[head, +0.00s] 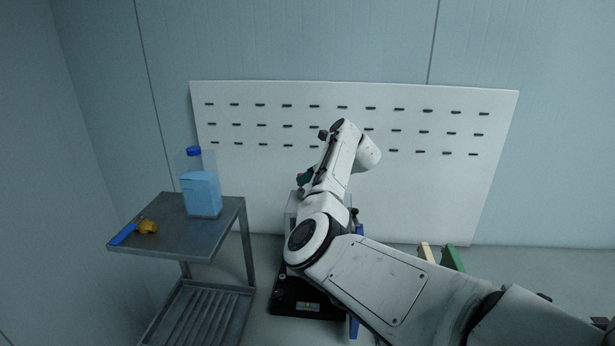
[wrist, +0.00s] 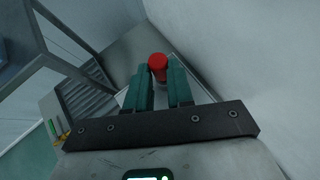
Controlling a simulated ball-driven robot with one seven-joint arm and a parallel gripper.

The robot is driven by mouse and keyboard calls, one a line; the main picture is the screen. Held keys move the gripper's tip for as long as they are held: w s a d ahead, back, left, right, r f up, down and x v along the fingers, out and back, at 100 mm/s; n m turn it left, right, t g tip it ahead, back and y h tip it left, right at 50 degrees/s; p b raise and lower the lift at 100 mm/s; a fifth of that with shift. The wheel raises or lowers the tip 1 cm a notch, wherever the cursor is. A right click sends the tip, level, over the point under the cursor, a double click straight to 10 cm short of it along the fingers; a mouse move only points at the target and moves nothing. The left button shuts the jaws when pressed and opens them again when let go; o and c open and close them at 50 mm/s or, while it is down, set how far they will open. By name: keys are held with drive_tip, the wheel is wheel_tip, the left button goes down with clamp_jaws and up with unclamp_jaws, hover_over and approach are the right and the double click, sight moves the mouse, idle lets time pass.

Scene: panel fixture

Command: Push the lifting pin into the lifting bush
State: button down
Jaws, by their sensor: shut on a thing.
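My gripper (wrist: 159,80) has two dark green fingers closed around a red, round-topped piece, which I take to be the lifting pin (wrist: 158,62). Only its red upper end shows, standing between the fingertips; its lower part is hidden. A pale flat surface lies just below and around it in the wrist view. In the head view my gripper (head: 304,178) is a small green shape left of my forearm, low in front of the white panel. A grey block (head: 292,212) shows just below it, largely covered by my arm. I cannot make out the lifting bush.
A white slotted panel (head: 230,165) leans along the back wall. A grey metal cart (head: 165,243) at left carries a blue-capped container (head: 201,190) and a blue-handled tool (head: 124,234). A black base (head: 300,304) lies below my arm. Cream and green pieces (head: 451,258) stand at right.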

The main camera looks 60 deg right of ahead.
drive_tip(key=shift+f, duration=0.9)
drive_tip(key=c, duration=0.9)
unclamp_jaws()
drive_tip(key=shift+r, duration=0.1)
drive_tip(key=b+v, duration=0.2)
drive_tip(key=v, duration=0.8)
drive_tip(key=shift+s+r+b, duration=0.2)
drive_tip(key=shift+s+b, duration=0.1)
drive_tip(key=shift+a, duration=0.1)
